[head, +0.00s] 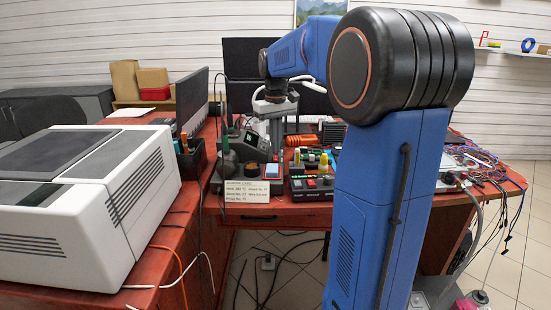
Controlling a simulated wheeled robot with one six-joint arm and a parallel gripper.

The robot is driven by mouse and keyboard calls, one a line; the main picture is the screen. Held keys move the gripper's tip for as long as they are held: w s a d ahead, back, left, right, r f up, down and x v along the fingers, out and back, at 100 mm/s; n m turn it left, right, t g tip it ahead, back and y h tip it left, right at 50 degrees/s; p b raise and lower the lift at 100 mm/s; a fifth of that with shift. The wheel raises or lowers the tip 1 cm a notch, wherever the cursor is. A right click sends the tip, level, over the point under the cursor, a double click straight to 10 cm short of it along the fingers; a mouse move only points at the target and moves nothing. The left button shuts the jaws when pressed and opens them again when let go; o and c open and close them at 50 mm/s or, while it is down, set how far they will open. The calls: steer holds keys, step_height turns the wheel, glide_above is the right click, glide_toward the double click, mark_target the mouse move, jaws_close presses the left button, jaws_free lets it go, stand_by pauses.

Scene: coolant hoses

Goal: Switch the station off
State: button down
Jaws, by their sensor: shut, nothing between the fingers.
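A dark grey soldering station (258,150) stands on the red desk, partly hidden behind my gripper. My gripper (276,160) is shut and empty, pointing down at the front of the station. Whether its tips touch anything cannot be told. A soldering iron stand (229,160) with a green-handled tool is just to the left. The station's switch cannot be made out at this size. A white card (252,192) with printed lines stands at the desk's front edge, below the station.
A black box with coloured buttons (312,185) sits right of the card. A blue sponge (272,171) lies close to the gripper. A large white machine (80,200) fills the left desk. Tangled wires (478,160) lie at right. Cables hang below the desk.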

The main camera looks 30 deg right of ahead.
mark_target(276, 159)
steer(key=shift+r, duration=2.3)
steer(key=shift+t, duration=0.5)
steer(key=s+a, duration=0.1)
steer(key=s, duration=0.1)
steer(key=s+a, duration=0.4)
steer(key=shift+s+f, duration=0.25)
steer(key=s+a+f+t, duration=0.1)
steer(key=s+a+f, duration=0.2)
steer(key=s, duration=0.5)
steer(key=s+a+f+t, duration=0.1)
steer(key=s+a+f, duration=0.3)
steer(key=s+f, duration=0.2)
steer(key=s+a+f+t, duration=0.1)
steer(key=s+a+f, duration=0.2)
steer(key=s, duration=0.6)
step_height(276, 159, down, 2)
steer(key=shift+s+a+n+t, duration=0.35)
steer(key=shift+a+n+t, duration=0.05)
